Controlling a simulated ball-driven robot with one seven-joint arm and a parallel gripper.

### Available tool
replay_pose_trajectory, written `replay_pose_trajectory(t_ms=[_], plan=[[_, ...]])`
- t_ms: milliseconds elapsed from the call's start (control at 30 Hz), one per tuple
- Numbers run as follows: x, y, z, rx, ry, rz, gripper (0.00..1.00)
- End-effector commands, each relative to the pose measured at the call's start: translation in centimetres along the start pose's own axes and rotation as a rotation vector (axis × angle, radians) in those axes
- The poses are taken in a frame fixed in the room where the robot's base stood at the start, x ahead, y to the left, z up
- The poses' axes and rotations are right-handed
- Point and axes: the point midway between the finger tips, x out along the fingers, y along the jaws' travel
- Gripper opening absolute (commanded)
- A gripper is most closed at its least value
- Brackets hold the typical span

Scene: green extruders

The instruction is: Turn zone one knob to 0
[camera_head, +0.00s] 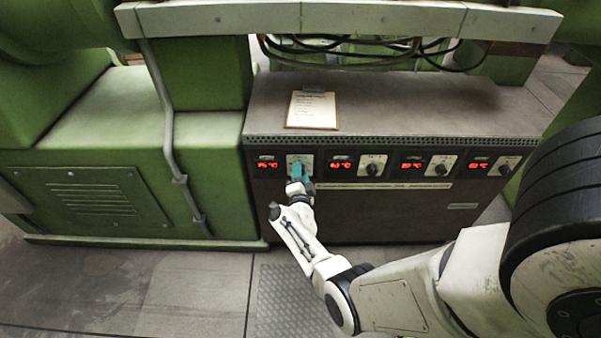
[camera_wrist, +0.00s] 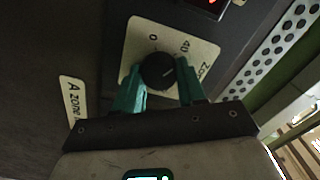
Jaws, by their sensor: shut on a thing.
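The zone one knob (camera_wrist: 157,71) is a round black knob on a pale dial plate (camera_wrist: 180,36) in the wrist view. The plate shows a 0 at its left and 40 near its upper right. A pale mark on the knob points to the upper right, nearer 40 than 0. My gripper (camera_wrist: 160,80) has teal fingers on both sides of the knob and is shut on it. In the head view, my gripper (camera_head: 299,173) is at the leftmost dial plate (camera_head: 307,158) and hides its knob.
Three more black knobs, such as the second one (camera_head: 372,169), sit to the right on the dark control panel (camera_head: 400,215). A red display (camera_head: 267,164) is left of my gripper. A paper sheet (camera_head: 311,110) lies on the cabinet top. A green machine (camera_head: 100,170) stands at left.

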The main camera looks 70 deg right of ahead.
Motion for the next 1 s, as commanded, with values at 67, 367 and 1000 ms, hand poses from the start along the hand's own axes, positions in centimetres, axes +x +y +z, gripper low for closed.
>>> replay_pose_trajectory(t_ms=[67,367,1000], plan=[[-0.06,-0.08,0.17,-0.073,-0.006,0.001,0.09],[-0.07,-0.06,0.17,-0.357,-0.006,0.002,0.09],[-0.08,-0.05,0.24,-0.91,-0.007,0.001,0.09]])
